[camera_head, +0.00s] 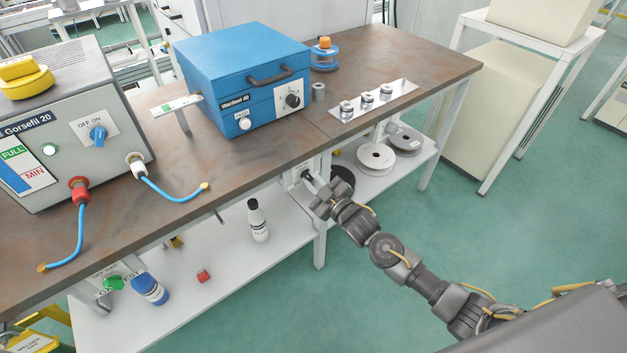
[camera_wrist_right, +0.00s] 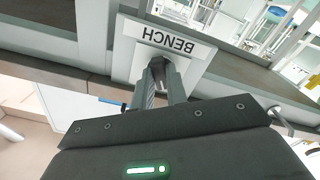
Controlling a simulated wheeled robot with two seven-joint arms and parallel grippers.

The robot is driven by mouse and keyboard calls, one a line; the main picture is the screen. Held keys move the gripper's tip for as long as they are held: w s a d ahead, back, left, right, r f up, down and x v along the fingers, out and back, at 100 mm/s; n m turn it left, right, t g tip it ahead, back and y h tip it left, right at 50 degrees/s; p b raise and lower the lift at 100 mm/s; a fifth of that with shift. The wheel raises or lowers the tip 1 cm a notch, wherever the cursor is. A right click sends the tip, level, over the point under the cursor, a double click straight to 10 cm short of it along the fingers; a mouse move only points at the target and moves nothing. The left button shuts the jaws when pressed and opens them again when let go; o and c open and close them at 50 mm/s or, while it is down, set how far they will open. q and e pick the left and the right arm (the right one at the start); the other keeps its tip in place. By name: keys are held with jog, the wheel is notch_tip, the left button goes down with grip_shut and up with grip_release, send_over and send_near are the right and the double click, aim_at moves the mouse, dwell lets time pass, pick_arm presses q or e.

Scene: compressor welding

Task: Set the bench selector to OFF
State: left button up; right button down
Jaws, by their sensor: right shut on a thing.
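The bench selector is on a white plate (camera_head: 304,172) on the front of the bench, below the worktop. In the right wrist view its plate (camera_wrist_right: 122,62) carries the word BENCH, upside down. My right gripper (camera_head: 314,184) reaches it from the lower right. In the right wrist view the two fingers (camera_wrist_right: 160,72) are close together at the plate, shut on the selector knob. The fingers hide most of the knob, so its position cannot be read. My left gripper is not in view.
The brown worktop (camera_head: 235,173) carries a grey Gorsefil 20 unit (camera_head: 75,125) and a blue Vitarfilast 40 box (camera_head: 240,60), each with its own knob. A white bottle (camera_head: 257,222) and wire spools (camera_head: 375,157) are on the lower shelf.

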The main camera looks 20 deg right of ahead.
jog(key=c, duration=1.4)
grip_release()
jog(key=v, duration=1)
jog(key=shift+s, duration=0.35)
jog(key=shift+d, duration=0.1)
jog(key=shift+f, duration=0.1)
